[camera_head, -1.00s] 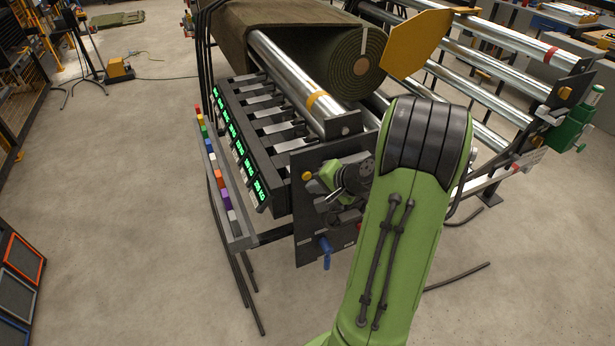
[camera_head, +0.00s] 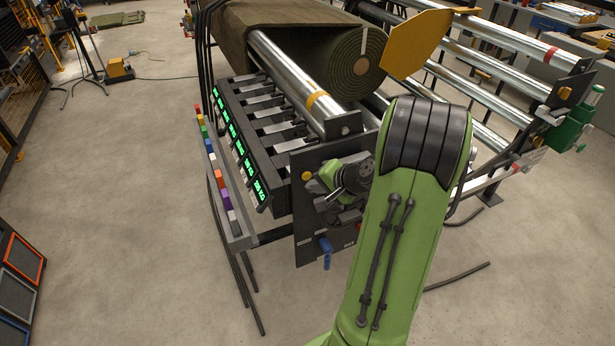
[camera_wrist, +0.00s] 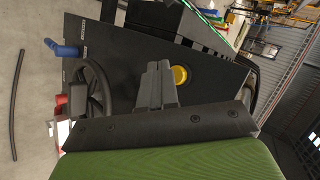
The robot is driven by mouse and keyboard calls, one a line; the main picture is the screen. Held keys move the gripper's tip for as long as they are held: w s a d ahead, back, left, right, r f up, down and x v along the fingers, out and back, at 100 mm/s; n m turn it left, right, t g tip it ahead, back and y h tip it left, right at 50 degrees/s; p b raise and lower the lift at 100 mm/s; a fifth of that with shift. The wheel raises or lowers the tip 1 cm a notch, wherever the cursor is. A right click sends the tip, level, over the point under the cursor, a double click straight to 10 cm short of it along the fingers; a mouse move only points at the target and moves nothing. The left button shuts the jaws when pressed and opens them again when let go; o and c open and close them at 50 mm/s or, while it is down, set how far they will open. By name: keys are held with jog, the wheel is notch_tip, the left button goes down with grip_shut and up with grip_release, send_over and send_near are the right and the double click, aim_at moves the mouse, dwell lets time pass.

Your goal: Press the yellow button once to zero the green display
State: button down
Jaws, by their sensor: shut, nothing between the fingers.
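The yellow button (camera_head: 307,176) is a small round knob on the dark end plate of the roll machine. In the wrist view the yellow button (camera_wrist: 180,76) sits just right of my gripper's fingertips. My gripper (camera_wrist: 158,68) is shut and empty, in front of the plate; I cannot tell whether it touches it. In the head view my gripper (camera_head: 345,180) is beside the button, to its right. Green displays (camera_head: 238,145) glow in a row along the machine's side; their digits are too small to read surely.
A handwheel (camera_wrist: 92,92), a blue handle (camera_wrist: 62,48) and a red knob (camera_wrist: 60,101) are on the same plate. A row of coloured blocks (camera_head: 220,178) lies on the side rail. A large turf roll (camera_head: 350,65) rests above.

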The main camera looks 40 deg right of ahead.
jog(key=shift+w+d, duration=0.1)
jog(key=shift+w, duration=0.3)
jog(key=shift+w+d, duration=0.1)
jog(key=shift+w, duration=0.3)
dwell(0.4)
jog(key=shift+s, duration=0.1)
jog(key=shift+s+a, duration=0.2)
jog(key=shift+s, duration=0.5)
jog(key=shift+s+a+b, duration=0.25)
jog(key=shift+s+b, duration=0.05)
jog(key=shift+s, duration=0.5)
jog(key=shift+s+a+b, duration=0.25)
jog(key=shift+s+b, duration=0.05)
jog(key=shift+s, duration=0.5)
jog(key=shift+s+a+b, duration=0.25)
jog(key=shift+s+b, duration=0.05)
jog(key=shift+s, duration=0.5)
